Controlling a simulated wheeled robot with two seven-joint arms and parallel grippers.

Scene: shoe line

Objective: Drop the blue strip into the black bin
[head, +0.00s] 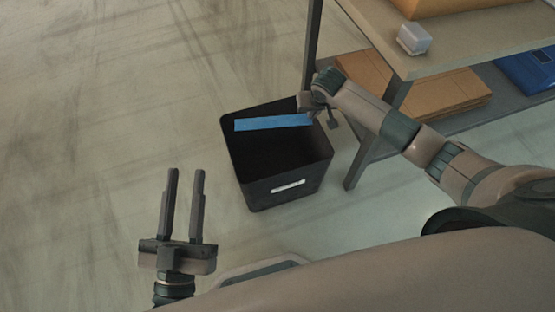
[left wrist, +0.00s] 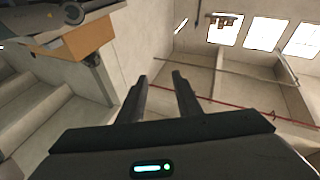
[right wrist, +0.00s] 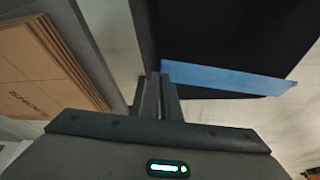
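The blue strip (head: 272,123) is a flat, straight piece held roughly level across the back part of the black bin's opening. It also shows in the right wrist view (right wrist: 225,79), running off to the right from the fingertips. The black bin (head: 262,197) stands upright on the floor with an open top and a pale label on its front. My right gripper (head: 318,116) is at the bin's back right rim, its fingers (right wrist: 160,84) close together on one end of the strip. My left gripper (head: 184,172) is open and empty, left of the bin, fingers pointing up.
A shelf unit (head: 408,66) stands right of the bin, one leg close beside it. It carries a small white box (head: 414,38) above, and flat brown cardboard (head: 440,98) and a blue item (head: 528,72) below. The floor to the left is clear.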

